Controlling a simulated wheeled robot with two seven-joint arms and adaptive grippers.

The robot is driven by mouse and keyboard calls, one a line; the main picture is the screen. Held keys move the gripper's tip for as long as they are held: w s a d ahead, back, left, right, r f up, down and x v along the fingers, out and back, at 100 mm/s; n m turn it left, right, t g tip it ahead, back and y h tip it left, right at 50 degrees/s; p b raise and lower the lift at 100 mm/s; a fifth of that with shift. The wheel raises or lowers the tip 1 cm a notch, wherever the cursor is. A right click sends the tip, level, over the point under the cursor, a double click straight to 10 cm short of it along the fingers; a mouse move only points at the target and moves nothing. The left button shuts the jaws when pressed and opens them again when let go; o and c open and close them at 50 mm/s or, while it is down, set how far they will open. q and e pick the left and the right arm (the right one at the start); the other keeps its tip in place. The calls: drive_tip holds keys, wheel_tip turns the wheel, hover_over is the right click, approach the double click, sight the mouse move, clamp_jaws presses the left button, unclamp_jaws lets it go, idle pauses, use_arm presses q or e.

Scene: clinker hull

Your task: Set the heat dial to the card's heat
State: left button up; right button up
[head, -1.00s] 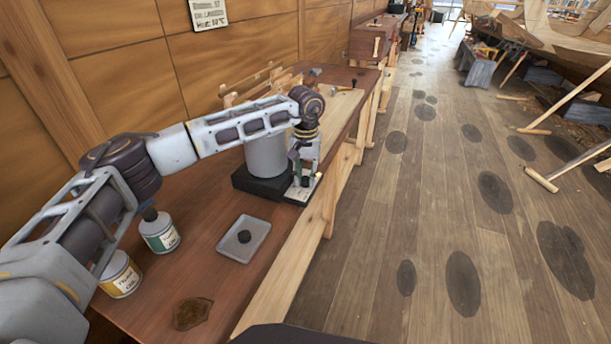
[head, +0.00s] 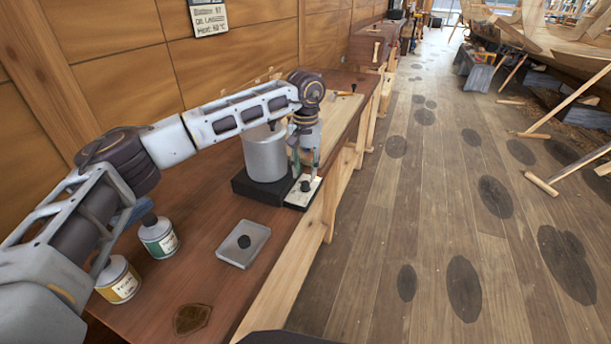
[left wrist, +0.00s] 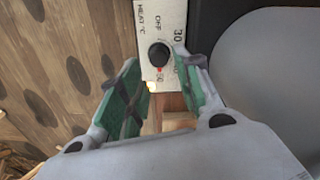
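The heat dial is a black round knob (left wrist: 159,54) on a white plate (left wrist: 148,17) marked HEAT °C, OFF and 30. Some markings are hidden by my fingers. A small red mark shows at the knob's lower edge. My left gripper (left wrist: 157,60) is open, with its green-padded fingers apart on either side of the knob; I cannot tell whether they touch it. In the head view the knob (head: 306,186) sits below my left gripper (head: 305,170), on the black heater base. The card (head: 208,17) hangs on the wall; its heat line seems to read 50 °C, in small print. My right gripper is not in view.
A grey pot (head: 265,155) stands on the black base (head: 262,190), close beside my left gripper. Two oil cans (head: 158,237) (head: 119,280) and a grey tray (head: 243,245) with a black knob are nearer on the bench.

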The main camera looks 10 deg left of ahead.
use_arm(q)
wheel_tip(320, 180, up, 7)
idle(0.4)
drive_tip(key=shift+r, duration=0.25)
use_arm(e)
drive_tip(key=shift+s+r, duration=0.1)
use_arm(q)
wheel_tip(320, 180, up, 18)
drive_tip(key=p, duration=1.9)
hover_over(306, 181)
drive_tip(key=shift+r+p, duration=1.1)
drive_tip(key=shift+r, duration=0.35)
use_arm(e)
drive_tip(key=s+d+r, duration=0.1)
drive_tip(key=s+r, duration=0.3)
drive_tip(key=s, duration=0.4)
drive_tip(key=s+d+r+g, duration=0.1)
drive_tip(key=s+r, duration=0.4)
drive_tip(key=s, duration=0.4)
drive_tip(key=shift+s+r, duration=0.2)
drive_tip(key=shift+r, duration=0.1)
use_arm(q)
drive_tip(key=shift+r+p, duration=0.45)
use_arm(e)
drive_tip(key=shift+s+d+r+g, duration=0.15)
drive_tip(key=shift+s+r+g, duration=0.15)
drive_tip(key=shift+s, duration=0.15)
